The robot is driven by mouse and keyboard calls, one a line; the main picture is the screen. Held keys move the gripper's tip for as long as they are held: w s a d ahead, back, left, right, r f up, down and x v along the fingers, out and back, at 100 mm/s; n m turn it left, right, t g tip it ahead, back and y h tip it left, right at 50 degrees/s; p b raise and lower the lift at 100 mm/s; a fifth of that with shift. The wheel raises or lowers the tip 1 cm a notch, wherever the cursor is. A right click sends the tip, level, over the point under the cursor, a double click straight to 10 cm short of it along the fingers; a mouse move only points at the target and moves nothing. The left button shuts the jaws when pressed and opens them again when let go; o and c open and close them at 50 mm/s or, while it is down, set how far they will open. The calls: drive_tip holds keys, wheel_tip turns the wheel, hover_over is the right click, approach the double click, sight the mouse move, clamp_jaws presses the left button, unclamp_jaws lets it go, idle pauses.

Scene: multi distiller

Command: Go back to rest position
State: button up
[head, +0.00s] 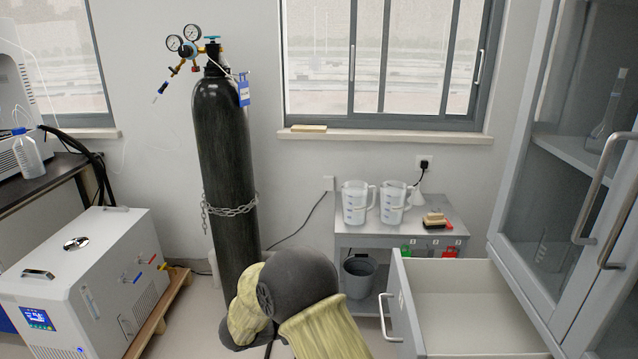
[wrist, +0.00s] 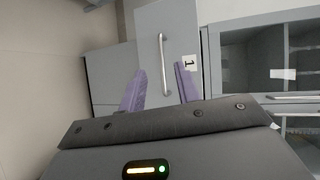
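My gripper (wrist: 160,82) shows in the wrist view with two purple fingers spread apart and nothing between them but background. Beyond the fingers is a grey front panel (wrist: 178,25) with a long silver handle (wrist: 163,65) and a label marked 1 (wrist: 189,62). The handle lines up between the fingers but looks apart from them. In the head view my arm (head: 295,290) rises at the bottom centre; my gripper is out of sight there.
A pulled-out drawer (head: 470,276) stands right of my arm, below a glass-door cabinet (head: 560,190). A black gas cylinder (head: 225,150) stands behind my arm. A white machine (head: 85,265) is at left. A small grey table (head: 440,225) carries two clear jugs (head: 357,203).

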drive_tip(key=w+d+r+n+t+y, duration=0.3)
drive_tip(key=w+r+n+t+y, duration=0.15)
drive_tip(key=w+n+y, duration=0.35)
drive_tip(key=s+d+f+n+g+y, duration=0.1)
drive_tip(key=s+d+n+g+y, duration=0.35)
drive_tip(key=s+n, duration=0.85)
drive_tip(key=s+d+n+g+y, duration=0.1)
drive_tip(key=s+d+n+g, duration=0.5)
drive_tip(key=s+n, duration=0.7)
wheel_tip(320, 180, up, 26)
drive_tip(key=s+m+t+p, duration=0.1)
drive_tip(key=s+m+p, duration=0.1)
drive_tip(key=p, duration=2.4)
drive_tip(key=shift+s+d+f+m+p, duration=0.25)
drive_tip(key=shift+d+m, duration=0.2)
drive_tip(key=shift+m, duration=0.25)
drive_tip(key=shift+r, duration=0.1)
